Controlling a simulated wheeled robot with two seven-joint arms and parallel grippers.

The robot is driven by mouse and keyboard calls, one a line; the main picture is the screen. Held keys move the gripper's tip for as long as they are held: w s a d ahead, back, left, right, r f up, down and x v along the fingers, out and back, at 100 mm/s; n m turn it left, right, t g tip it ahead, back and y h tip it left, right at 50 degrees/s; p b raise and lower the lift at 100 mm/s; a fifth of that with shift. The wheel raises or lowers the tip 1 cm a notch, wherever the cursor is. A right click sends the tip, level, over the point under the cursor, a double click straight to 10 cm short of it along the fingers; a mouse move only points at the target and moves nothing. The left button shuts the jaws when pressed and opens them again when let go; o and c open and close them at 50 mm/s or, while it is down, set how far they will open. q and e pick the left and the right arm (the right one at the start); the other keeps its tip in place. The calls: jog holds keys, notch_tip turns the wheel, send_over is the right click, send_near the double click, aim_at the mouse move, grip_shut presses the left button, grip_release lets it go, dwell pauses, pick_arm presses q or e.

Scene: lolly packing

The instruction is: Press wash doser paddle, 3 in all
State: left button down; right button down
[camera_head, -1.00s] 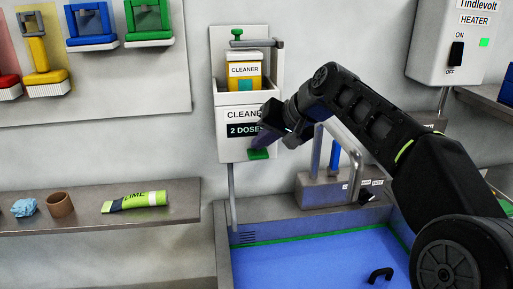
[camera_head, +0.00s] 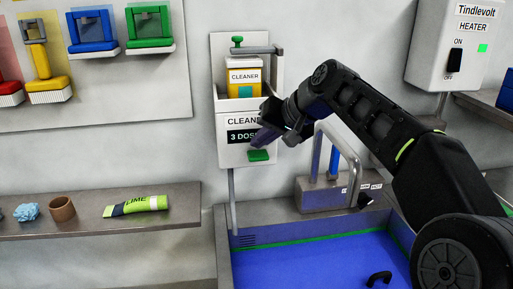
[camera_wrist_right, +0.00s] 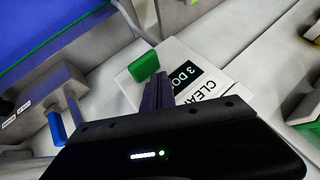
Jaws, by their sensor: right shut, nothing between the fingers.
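The wash doser is a white wall box (camera_head: 235,153) labelled CLEANER, with a yellow cleaner container (camera_head: 243,78) in its top. Its dark display (camera_head: 242,136) starts with "3 DOS"; the rest is hidden behind my gripper. The green paddle (camera_head: 259,155) sticks out below the display, and it also shows in the right wrist view (camera_wrist_right: 143,64). My right gripper (camera_head: 254,143) is shut and empty, with its fingertips just above the paddle. In the wrist view its fingers (camera_wrist_right: 157,85) lie beside the paddle; I cannot tell whether they touch it. My left gripper is out of view.
A blue-bottomed sink (camera_head: 310,262) with a grey tap (camera_head: 340,150) lies below right. A shelf (camera_head: 90,226) at left holds a lime tube (camera_head: 137,206), a brown cup (camera_head: 61,208) and a blue cloth (camera_head: 26,211). A heater box (camera_head: 462,45) hangs at upper right.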

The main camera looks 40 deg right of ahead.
jog(key=shift+r, duration=0.4)
notch_tip(320, 180, up, 6)
jog(key=p, duration=0.5)
jog(key=shift+f, duration=0.1)
dwell(0.9)
